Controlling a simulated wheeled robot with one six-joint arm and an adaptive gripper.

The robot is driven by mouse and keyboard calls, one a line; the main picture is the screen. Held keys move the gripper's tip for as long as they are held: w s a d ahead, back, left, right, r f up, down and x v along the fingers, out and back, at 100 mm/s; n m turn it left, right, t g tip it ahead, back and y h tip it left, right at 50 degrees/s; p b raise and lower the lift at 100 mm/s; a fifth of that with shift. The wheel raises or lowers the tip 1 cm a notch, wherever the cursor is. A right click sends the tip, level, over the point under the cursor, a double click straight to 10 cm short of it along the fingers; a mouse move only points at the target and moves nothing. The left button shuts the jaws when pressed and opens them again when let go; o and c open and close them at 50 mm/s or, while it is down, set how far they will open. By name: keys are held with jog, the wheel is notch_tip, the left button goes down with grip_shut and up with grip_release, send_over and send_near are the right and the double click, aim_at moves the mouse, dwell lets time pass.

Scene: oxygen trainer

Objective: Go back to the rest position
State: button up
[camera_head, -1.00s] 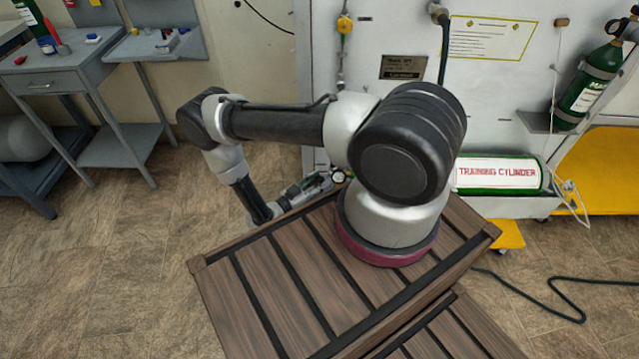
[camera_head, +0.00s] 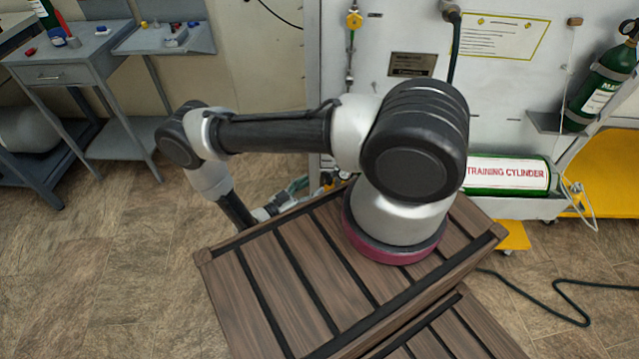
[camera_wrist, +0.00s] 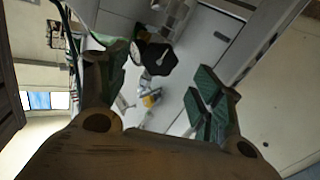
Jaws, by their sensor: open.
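My gripper (camera_wrist: 160,95) shows in the wrist view with its two green-padded fingers wide apart and nothing held between them. My gripper is mostly hidden there behind the top's far edge.
A green-and-white training cylinder (camera_head: 507,174) lies on the white panel's shelf at the right. A green bottle (camera_head: 603,85) stands farther right. Grey tables (camera_head: 62,72) stand at the left. A dark hose (camera_head: 540,300) lies on the floor. The left floor is clear.

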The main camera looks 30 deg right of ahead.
jog(key=shift+a, duration=0.5)
